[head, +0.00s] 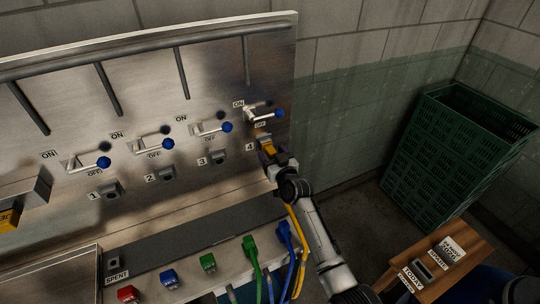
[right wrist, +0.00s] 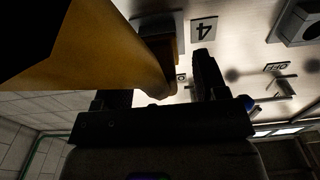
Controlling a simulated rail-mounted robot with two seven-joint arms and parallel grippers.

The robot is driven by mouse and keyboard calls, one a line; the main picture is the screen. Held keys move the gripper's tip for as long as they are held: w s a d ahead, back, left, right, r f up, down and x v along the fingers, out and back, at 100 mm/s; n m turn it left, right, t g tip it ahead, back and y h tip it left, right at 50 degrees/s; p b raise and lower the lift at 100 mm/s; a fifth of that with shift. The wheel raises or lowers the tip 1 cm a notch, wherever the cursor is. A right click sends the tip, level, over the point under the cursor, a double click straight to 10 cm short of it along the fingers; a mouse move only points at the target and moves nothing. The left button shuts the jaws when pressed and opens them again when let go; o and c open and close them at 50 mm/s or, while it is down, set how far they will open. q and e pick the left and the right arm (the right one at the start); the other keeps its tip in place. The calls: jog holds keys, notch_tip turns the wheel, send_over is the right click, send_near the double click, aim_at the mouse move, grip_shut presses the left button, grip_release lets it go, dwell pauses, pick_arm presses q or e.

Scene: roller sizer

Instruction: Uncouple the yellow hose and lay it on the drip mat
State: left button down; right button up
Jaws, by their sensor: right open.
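The yellow hose (head: 297,228) has its yellow coupling (head: 265,143) at port 4 on the steel panel, and the hose hangs down past my right arm. My right gripper (head: 270,156) is at this coupling. In the right wrist view the gripper (right wrist: 160,92) is open, with the yellow hose part (right wrist: 100,50) reaching in between its fingers; contact cannot be told. The port 4 block (right wrist: 158,25) sits just beyond. A dark flat strip (head: 185,231) lies along the ledge below the panel; I cannot tell whether it is the drip mat. My left gripper is not in view.
A blue-knobbed valve lever (head: 279,113) sits just above port 4; similar levers line the panel leftward. Green (head: 252,258) and blue hoses (head: 285,236) hang at the ledge. Red (head: 128,294), blue and green plugs line its front. A green crate (head: 450,160) and wooden stand (head: 460,260) are right.

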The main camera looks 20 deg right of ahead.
jog(key=shift+w+a+b, duration=0.1)
jog(key=shift+w+b, duration=0.4)
jog(key=shift+w, duration=0.35)
dwell(0.9)
jog(key=shift+c, duration=0.3)
